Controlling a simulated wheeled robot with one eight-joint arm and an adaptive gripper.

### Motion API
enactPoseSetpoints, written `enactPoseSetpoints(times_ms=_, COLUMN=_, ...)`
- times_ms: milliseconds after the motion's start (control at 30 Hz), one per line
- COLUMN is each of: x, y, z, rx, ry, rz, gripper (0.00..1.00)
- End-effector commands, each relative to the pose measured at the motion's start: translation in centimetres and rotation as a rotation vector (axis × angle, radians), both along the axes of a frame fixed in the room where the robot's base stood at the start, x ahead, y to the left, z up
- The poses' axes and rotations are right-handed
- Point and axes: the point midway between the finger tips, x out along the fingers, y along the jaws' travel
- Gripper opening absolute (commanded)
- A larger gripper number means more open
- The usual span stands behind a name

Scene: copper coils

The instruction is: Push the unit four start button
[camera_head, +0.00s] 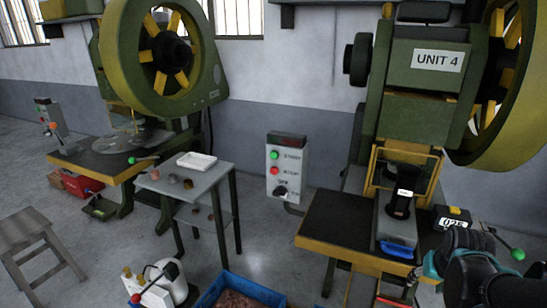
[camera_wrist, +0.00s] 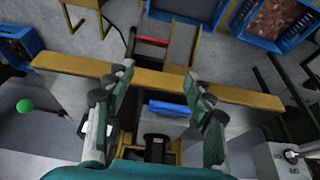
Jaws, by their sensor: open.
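Unit 4 is a green press (camera_head: 425,75) with a white "UNIT 4" label, at the right in the head view. A grey control box (camera_head: 285,180) stands on a post to the left of its bench. It carries a green button (camera_head: 274,155), a red button (camera_head: 274,171) below it and a black knob at the bottom. Part of a box with a knob (camera_wrist: 283,158) shows at the lower right in the wrist view; its green button is not visible there. My gripper (camera_head: 414,276) is at the lower right, over the bench front, apart from the control box. In the wrist view my gripper (camera_wrist: 160,82) is open and empty.
The black-topped bench (camera_head: 325,223) has a yellow edge and a blue piece (camera_head: 397,249) under the press. A green-balled lever (camera_head: 518,254) is right of my gripper. A small grey table (camera_head: 215,180) and blue crate (camera_head: 240,284) stand left. Floor below the control box is clear.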

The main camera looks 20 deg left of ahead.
Motion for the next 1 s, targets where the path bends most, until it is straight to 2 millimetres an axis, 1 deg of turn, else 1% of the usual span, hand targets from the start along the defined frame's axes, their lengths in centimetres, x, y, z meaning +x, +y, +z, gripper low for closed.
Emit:
enactPoseSetpoints(times_ms=33, x=0.00, y=0.00, z=0.00, rx=0.000, ry=0.000, rz=0.000, gripper=0.44)
enactPoseSetpoints(times_ms=300, x=0.00, y=0.00, z=0.00, rx=0.000, ry=0.000, rz=0.000, gripper=0.11)
enactPoseSetpoints(times_ms=400, x=0.00, y=0.00, z=0.00, rx=0.000, ry=0.000, rz=0.000, gripper=0.00)
enactPoseSetpoints(times_ms=1000, x=0.00, y=0.00, z=0.00, rx=0.000, ry=0.000, rz=0.000, gripper=0.00)
